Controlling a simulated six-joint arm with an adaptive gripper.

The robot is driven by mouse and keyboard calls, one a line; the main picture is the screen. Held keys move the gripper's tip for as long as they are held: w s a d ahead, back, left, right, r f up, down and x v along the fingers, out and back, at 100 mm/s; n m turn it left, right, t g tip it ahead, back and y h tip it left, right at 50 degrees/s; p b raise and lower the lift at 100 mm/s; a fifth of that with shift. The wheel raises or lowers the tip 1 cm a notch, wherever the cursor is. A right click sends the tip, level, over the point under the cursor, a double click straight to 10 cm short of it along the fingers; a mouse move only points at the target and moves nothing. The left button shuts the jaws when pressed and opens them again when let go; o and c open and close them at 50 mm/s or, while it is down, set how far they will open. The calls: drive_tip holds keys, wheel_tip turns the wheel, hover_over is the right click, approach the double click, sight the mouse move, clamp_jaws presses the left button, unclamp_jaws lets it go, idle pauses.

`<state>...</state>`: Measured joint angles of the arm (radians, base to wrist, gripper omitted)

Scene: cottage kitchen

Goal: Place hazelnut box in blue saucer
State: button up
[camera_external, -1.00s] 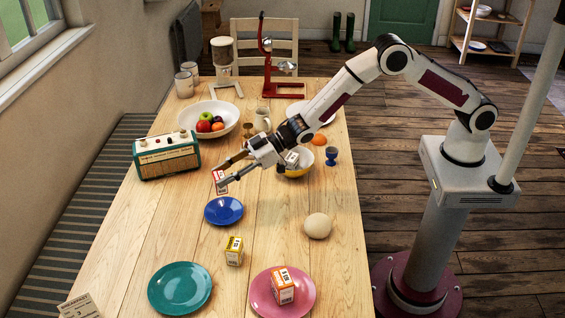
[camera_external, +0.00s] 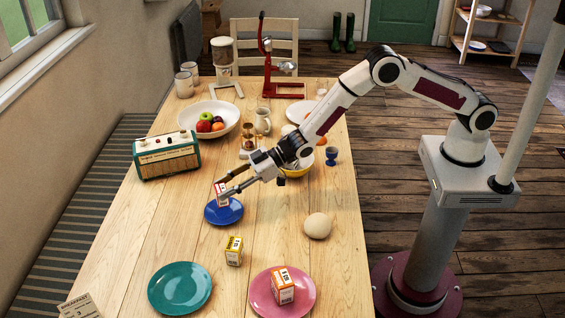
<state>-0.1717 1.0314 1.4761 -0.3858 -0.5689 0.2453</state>
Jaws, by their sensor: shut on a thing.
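The blue saucer (camera_external: 225,216) lies near the middle of the table. My gripper (camera_external: 224,192) is shut on a small white and red box (camera_external: 221,189), which I take to be the hazelnut box; its label is too small to read. The box is at the saucer's far left part, upright or nearly so. I cannot tell whether it touches the saucer or hangs just above it. The fingers hide part of the box.
A yellow box (camera_external: 234,251) stands in front of the saucer. A pink plate (camera_external: 260,304) bears an orange and white box (camera_external: 283,286). A teal plate (camera_external: 180,288), a bread roll (camera_external: 317,226), a radio (camera_external: 166,155) and a fruit bowl (camera_external: 190,114) stand around.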

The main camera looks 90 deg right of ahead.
drive_tip(key=shift+f, duration=0.45)
drive_tip(key=shift+f, duration=1.9)
drive_tip(key=shift+f, duration=0.1)
drive_tip(key=o, duration=1.1)
drive_tip(key=shift+s+d+r, duration=0.1)
drive_tip(key=shift+s+r, duration=0.1)
drive_tip(key=shift+r, duration=0.05)
drive_tip(key=shift+v, duration=5.75)
